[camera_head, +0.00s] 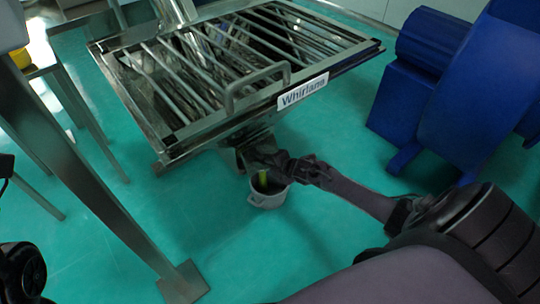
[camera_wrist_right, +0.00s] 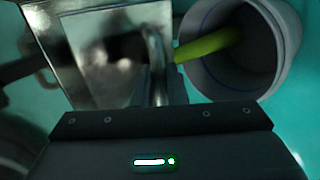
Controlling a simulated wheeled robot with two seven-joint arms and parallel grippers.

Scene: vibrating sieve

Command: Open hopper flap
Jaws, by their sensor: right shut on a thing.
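The metal hopper (camera_head: 290,110) stands in the middle of the head view, with a grille of bars on top and a front handle (camera_head: 257,85). My right gripper (camera_head: 258,157) reaches under its front edge, at the lower outlet. In the right wrist view, a shiny metal flap (camera_wrist_right: 105,55) with an upright bar handle (camera_wrist_right: 157,68) lies just ahead of the gripper body. The gripper is shut on the handle; its fingertips are hard to make out. How far the flap stands open I cannot tell. My left gripper is not in view.
A grey bucket (camera_head: 270,201) with a yellow-green thing (camera_head: 262,180) in it stands on the floor below the outlet; the bucket also shows in the wrist view (camera_wrist_right: 286,30). A blue machine (camera_head: 455,90) stands at right. A metal post (camera_head: 100,190) stands at left.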

